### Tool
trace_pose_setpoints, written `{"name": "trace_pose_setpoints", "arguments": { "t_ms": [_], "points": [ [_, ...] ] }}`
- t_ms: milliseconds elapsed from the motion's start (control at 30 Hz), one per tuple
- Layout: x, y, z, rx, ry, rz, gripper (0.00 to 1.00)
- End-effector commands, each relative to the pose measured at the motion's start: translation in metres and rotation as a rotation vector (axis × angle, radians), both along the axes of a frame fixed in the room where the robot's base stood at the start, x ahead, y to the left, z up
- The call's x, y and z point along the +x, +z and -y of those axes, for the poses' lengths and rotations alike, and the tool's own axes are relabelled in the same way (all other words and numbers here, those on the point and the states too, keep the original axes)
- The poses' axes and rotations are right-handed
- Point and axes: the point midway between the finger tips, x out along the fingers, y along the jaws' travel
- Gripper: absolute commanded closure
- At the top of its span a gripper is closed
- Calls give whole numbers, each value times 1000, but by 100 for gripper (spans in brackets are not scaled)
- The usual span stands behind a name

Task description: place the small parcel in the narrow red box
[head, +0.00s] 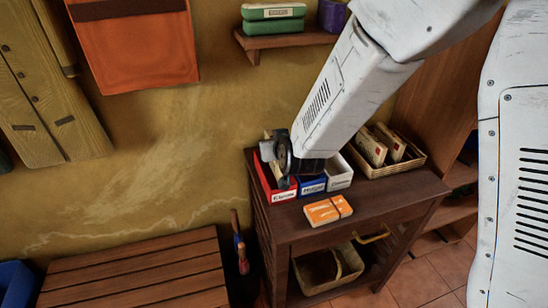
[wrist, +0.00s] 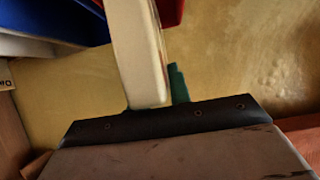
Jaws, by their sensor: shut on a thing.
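The narrow red box (head: 284,195) stands at the left end of a row of boxes on the dark wooden cart. My gripper (head: 275,152) is over the back part of this box, mostly hidden behind my own wrist. A small beige parcel (head: 267,150) shows at the gripper's tip. In the wrist view the pale parcel (wrist: 140,50) runs down from the top edge to the dark gripper edge (wrist: 160,120), and my gripper is shut on it. Part of the red box (wrist: 171,10) shows beside the parcel. Whether the parcel's lower end is inside the box, I cannot tell.
A blue box (head: 312,185) and a white box (head: 340,180) stand right of the red one. A wicker basket (head: 400,172) with parcels is farther right. An orange packet (head: 328,210) lies in front. The wall is close behind; a slatted bench (head: 140,275) is at left.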

Motion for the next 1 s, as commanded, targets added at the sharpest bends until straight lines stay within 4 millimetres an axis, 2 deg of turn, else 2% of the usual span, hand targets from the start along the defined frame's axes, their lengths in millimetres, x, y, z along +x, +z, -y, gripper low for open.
{"name": "trace_pose_setpoints", "arguments": {
  "t_ms": [333,700,733,800,1000],
  "points": [
    [-1,-42,-3,-2,5,-2,100],
    [-1,-46,-4,0,6,1,100],
    [-1,-45,-4,0,6,1,75],
    [-1,-45,-4,0,6,2,59],
    [-1,-45,-3,0,5,1,59]
  ]
}}
